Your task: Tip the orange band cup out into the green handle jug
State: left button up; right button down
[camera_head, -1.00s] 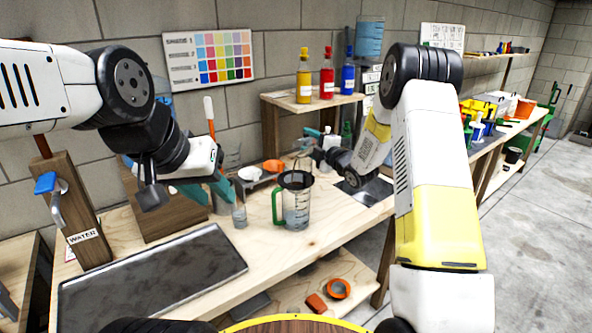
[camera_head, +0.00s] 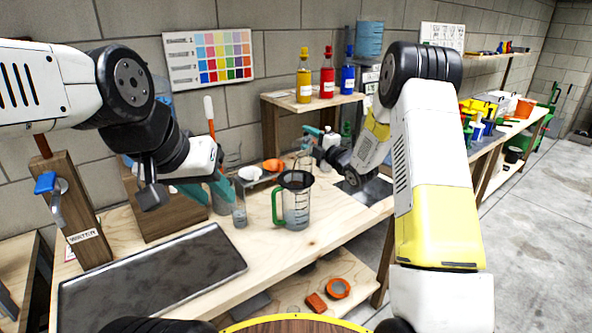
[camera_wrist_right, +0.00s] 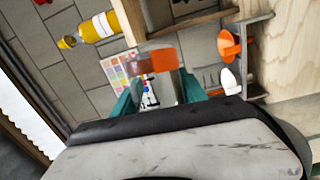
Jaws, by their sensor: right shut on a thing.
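The green handle jug (camera_head: 296,212), clear with markings, stands upright on the wooden bench in the head view; its rim looks dark. My right gripper (camera_wrist_right: 157,97) is shut on the orange band cup (camera_wrist_right: 155,60), a see-through cup with an orange band. The wrist view is rolled sideways, and the cup looks tipped over. In the head view my right gripper (camera_head: 308,147) is behind and above the jug, partly hidden by its wrist. I cannot tell whether anything flows. My left gripper (camera_head: 222,192) is beside a small clear cup (camera_head: 239,214); its grip is unclear.
Yellow, red and blue bottles (camera_head: 326,82) stand on a raised shelf. A dark tray (camera_head: 150,280) lies front left. The bench right of the jug is fairly clear.

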jog(key=shift+s+a+r+n+t+y, duration=0.15)
jog(key=shift+r+n, duration=0.3)
jog(key=shift+n, duration=0.2)
jog(key=shift+s+a+r+n+t+y, duration=0.1)
jog(key=shift+s+a+r+n, duration=0.1)
jog(key=shift+r+n, duration=0.4)
jog(key=shift+s+a+r+n+t+y, duration=0.15)
jog(key=shift+r+n, duration=0.2)
jog(key=shift+n, duration=0.4)
dwell(1.5)
jog(key=shift+s+a+r+n+y, duration=0.2)
jog(key=shift+s+r+n+y, duration=0.15)
jog(key=shift+n, duration=0.35)
jog(key=shift+s+a+r+n+y, duration=0.2)
jog(key=shift+r+n, duration=0.25)
jog(key=shift+n, duration=0.25)
dwell(0.7)
jog(key=shift+s+a+r+n+y, duration=0.2)
jog(key=shift+s+a+r+n, duration=0.15)
jog(key=shift+n, duration=0.4)
jog(key=shift+s+a+r+n+y, duration=0.2)
jog(key=shift+s+n, duration=0.1)
jog(key=shift+n, duration=0.45)
dwell(0.9)
